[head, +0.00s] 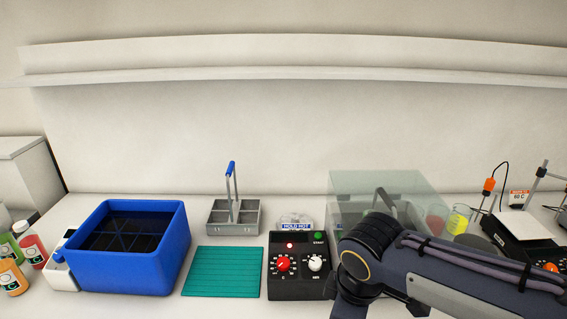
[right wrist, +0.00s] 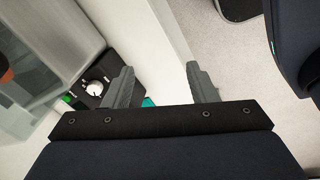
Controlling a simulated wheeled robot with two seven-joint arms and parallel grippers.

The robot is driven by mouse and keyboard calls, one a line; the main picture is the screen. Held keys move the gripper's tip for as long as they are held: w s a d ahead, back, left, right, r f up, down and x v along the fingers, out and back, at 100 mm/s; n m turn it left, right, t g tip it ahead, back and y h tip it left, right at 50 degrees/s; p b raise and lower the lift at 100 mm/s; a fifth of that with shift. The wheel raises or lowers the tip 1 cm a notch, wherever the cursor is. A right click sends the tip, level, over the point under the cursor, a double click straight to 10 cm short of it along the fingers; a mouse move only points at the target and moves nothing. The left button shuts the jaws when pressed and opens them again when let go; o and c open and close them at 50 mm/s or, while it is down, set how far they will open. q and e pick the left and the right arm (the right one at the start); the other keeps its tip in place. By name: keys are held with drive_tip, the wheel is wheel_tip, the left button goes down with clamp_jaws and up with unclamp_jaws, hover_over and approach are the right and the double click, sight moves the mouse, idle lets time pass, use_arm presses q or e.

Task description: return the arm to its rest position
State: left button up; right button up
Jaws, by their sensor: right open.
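My right arm (head: 440,275) comes in from the lower right of the head view and bends down at its dark joint in front of the clear box. Its gripper is out of the head view. In the right wrist view the right gripper (right wrist: 160,88) is open, its two grey fingers apart with nothing between them. It hangs over the table's front edge, with the floor showing beyond. The black control box (head: 301,266) shows close behind the left finger in that view (right wrist: 97,88). My left gripper is in neither view.
A clear box (head: 385,182) stands behind my right arm. A blue tub (head: 123,265), a teal ribbed mat (head: 222,272) and a grey caddy (head: 218,229) stand left of the control box. Bottles (head: 33,250) are at far left, a hotplate (head: 520,232) at far right.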

drive_tip(key=s+d+f+m+t+y, duration=0.3)
drive_tip(key=s+d+m, duration=0.6)
drive_tip(key=s+m, duration=0.3)
drive_tip(key=shift+d+m+y, duration=0.3)
drive_tip(key=shift+d+m, duration=0.1)
drive_tip(key=shift+m, duration=1)
